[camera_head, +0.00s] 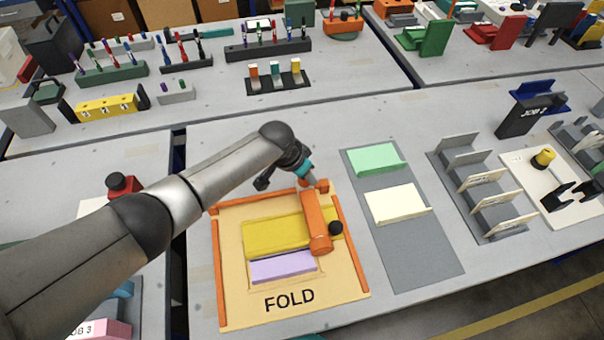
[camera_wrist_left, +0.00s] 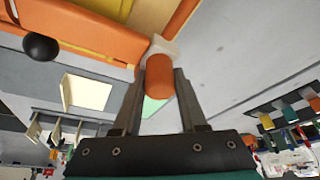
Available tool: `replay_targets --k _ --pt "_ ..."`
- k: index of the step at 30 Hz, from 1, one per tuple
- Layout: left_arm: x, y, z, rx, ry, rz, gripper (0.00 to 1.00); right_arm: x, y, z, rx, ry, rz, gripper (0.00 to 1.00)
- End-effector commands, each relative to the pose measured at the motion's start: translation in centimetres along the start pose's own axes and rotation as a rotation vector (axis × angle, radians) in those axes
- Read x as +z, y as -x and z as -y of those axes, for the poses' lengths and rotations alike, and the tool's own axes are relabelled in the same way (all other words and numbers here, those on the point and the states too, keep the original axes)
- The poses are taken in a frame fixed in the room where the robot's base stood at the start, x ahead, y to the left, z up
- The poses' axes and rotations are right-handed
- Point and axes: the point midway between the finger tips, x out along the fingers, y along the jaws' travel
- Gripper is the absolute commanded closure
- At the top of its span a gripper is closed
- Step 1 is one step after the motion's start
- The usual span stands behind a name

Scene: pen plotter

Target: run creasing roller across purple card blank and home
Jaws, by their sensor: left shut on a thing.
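The purple card blank (camera_head: 283,267) lies on the tan FOLD board (camera_head: 346,284), near its front. A yellow plate (camera_head: 262,237) lies just behind the card. The orange creasing roller (camera_head: 315,222) lies lengthwise over the right part of the yellow plate, with a black knob (camera_head: 336,228) at its right side. My left gripper (camera_head: 311,184) is at the back end of the roller. In the left wrist view its two fingers (camera_wrist_left: 160,85) are shut on an orange round grip (camera_wrist_left: 160,90) with a pale collar. My right gripper is not in view.
Orange rails edge the board, such as the right rail (camera_head: 350,243). A grey tray (camera_head: 423,252) with green and cream cards stands to the right, then a grey rack (camera_head: 482,190). Bare table lies behind the board.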

Motion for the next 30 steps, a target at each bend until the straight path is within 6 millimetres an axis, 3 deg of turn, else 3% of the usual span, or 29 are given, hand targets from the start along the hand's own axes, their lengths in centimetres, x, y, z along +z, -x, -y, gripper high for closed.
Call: replay_targets --k 1,2,9,20,30 --pt "-0.4 0.0 -0.5 0.007 -0.003 -0.010 1.00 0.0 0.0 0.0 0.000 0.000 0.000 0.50" --pt "-0.4 0.0 -0.5 0.008 -0.004 -0.010 0.57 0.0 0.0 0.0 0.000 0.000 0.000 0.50" --pt "-0.3 0.0 -0.4 0.006 -0.003 -0.008 0.30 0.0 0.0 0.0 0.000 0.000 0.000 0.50" --pt "-0.2 0.3 -0.2 0.003 -0.001 -0.005 0.28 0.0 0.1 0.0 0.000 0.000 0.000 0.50" --pt "-0.2 4.4 -0.1 0.004 -0.001 -0.007 0.28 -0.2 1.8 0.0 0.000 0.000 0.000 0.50"
